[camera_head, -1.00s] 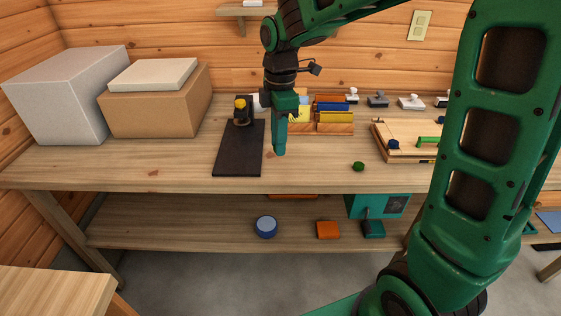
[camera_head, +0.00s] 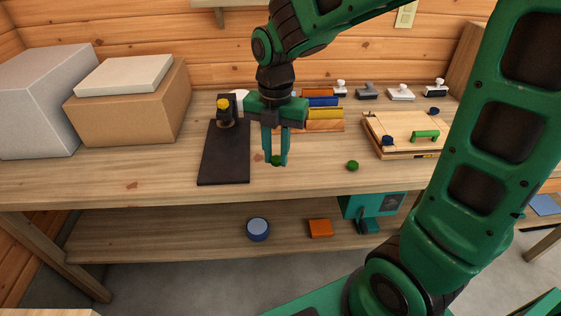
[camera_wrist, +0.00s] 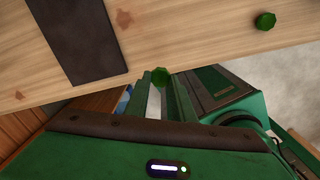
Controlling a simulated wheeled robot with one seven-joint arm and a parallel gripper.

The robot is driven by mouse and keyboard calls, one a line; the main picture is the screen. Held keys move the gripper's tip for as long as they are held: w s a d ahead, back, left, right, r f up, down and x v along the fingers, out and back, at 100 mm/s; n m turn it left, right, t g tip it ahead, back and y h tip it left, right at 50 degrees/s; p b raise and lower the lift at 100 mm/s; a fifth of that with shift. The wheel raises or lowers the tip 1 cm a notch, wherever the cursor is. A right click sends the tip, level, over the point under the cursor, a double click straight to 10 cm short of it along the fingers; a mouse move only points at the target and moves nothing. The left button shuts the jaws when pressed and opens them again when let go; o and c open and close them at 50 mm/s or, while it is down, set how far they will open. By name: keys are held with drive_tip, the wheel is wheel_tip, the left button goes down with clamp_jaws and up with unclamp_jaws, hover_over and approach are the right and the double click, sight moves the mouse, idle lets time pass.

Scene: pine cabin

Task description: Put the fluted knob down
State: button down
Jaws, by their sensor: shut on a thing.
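My gripper (camera_head: 276,158) points down over the front part of the workbench, just right of the dark mat. Its two green fingers are shut on a small green fluted knob (camera_head: 277,161), held at the fingertips. In the wrist view the held knob (camera_wrist: 160,77) shows at the finger ends, near the bench's front edge. I cannot tell whether the knob touches the bench top. A second, similar green knob (camera_head: 352,166) lies on the bench to the right, and also shows in the wrist view (camera_wrist: 265,21).
A dark mat (camera_head: 224,160) lies left of my gripper, with a black and yellow item (camera_head: 226,108) at its back end. Behind are coloured blocks in a wooden rack (camera_head: 323,126). A wooden board (camera_head: 398,131) with knobs and a green handle lies right. Boxes (camera_head: 133,105) stand left.

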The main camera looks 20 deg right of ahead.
sight(282, 173)
drive_tip(key=w+d+f, duration=0.2)
drive_tip(key=w+d, duration=0.1)
drive_tip(key=shift+f, duration=2.25)
drive_tip(key=shift+f, duration=0.15)
drive_tip(key=c, duration=1.5)
unclamp_jaws()
wheel_tip(282, 173, up, 12)
drive_tip(key=shift+r, duration=0.2)
